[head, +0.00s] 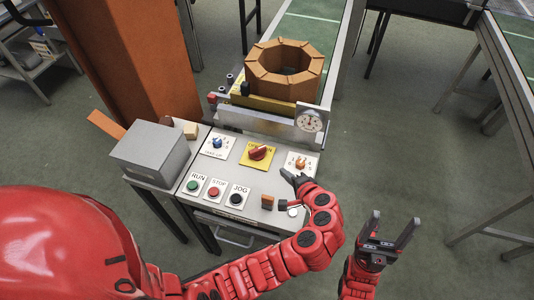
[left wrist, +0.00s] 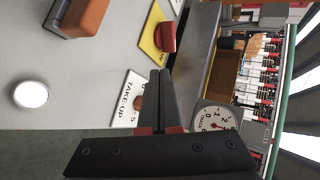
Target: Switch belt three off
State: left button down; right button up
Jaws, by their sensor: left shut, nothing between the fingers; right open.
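The control panel (head: 232,178) carries a red knob (head: 257,153) on a yellow plate, also in the left wrist view (left wrist: 165,38). An orange knob (head: 300,164) sits on a white plate at the panel's right; in the left wrist view (left wrist: 138,103) the plate reads TAKE-UP and my fingers partly cover it. A blue knob (head: 217,143) is at the left. RUN (head: 193,186), STOP (head: 214,191) and JOG (head: 236,198) buttons line the front. My left gripper (head: 287,175) is shut and empty beside the orange knob; contact is unclear. My right gripper (head: 391,230) is open, off the panel's right side.
An orange block (head: 267,202) and a white round button (left wrist: 30,94) are at the front right. A dial gauge (head: 310,121) stands behind the orange knob. A grey box (head: 150,152) is at the left, a brick ring (head: 285,69) at the back. The right floor is open.

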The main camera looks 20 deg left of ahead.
pick_arm(q)
jog(key=p, duration=0.5)
send_near(263, 151)
jog(key=x, duration=0.5)
jog(key=shift+s+f, duration=0.1)
jog(key=shift+f, duration=0.05)
jog(key=shift+w+a+f+p, duration=0.15)
jog(key=shift+w+a+p, duration=0.25)
jog(key=shift+w+a, duration=0.1)
